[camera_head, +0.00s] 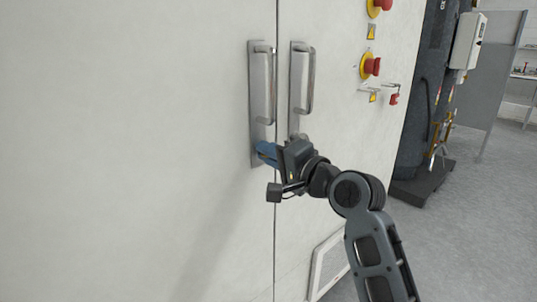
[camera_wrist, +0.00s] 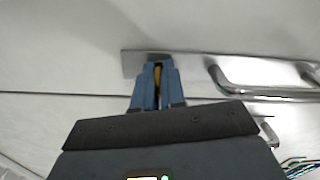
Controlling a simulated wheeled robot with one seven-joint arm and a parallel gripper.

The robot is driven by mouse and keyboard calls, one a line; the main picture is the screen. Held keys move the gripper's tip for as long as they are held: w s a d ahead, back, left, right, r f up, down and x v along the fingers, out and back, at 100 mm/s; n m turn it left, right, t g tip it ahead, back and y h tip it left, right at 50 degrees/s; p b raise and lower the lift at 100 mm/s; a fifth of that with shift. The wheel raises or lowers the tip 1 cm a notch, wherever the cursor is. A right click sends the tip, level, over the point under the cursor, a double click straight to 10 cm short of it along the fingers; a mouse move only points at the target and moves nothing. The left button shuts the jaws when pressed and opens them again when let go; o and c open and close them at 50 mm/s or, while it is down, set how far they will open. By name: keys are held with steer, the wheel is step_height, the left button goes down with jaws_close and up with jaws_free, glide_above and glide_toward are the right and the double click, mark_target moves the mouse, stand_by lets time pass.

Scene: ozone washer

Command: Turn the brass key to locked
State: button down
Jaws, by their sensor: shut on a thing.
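The brass key (camera_wrist: 157,74) shows as a thin yellow strip between the two blue fingers of my gripper (camera_wrist: 157,82) in the wrist view. My gripper is shut on it at the end of a long metal lock plate (camera_wrist: 195,67). In the head view my gripper (camera_head: 262,150) reaches the lower end of the left door's plate (camera_head: 257,80), and its fingers hide the key there. The angle at which the key stands cannot be told.
The left door's bar handle (camera_head: 271,85) stands out just above my gripper. The right door's handle (camera_head: 309,80) is close beside it. Open floor lies at the right.

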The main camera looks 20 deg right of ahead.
steer(key=n+b, duration=0.1)
steer(key=n, duration=0.2)
steer(key=shift+f+n, duration=0.1)
steer(key=shift+n, duration=0.3)
steer(key=n+b, duration=0.1)
steer(key=n, duration=0.2)
steer(key=shift+n+b, duration=0.3)
steer(key=n+b, duration=0.2)
steer(key=n, duration=0.2)
steer(key=shift+f, duration=0.1)
steer(key=shift+n+b, duration=0.9)
steer(key=shift+n, duration=1.1)
steer(key=c, duration=1.3)
jaws_free()
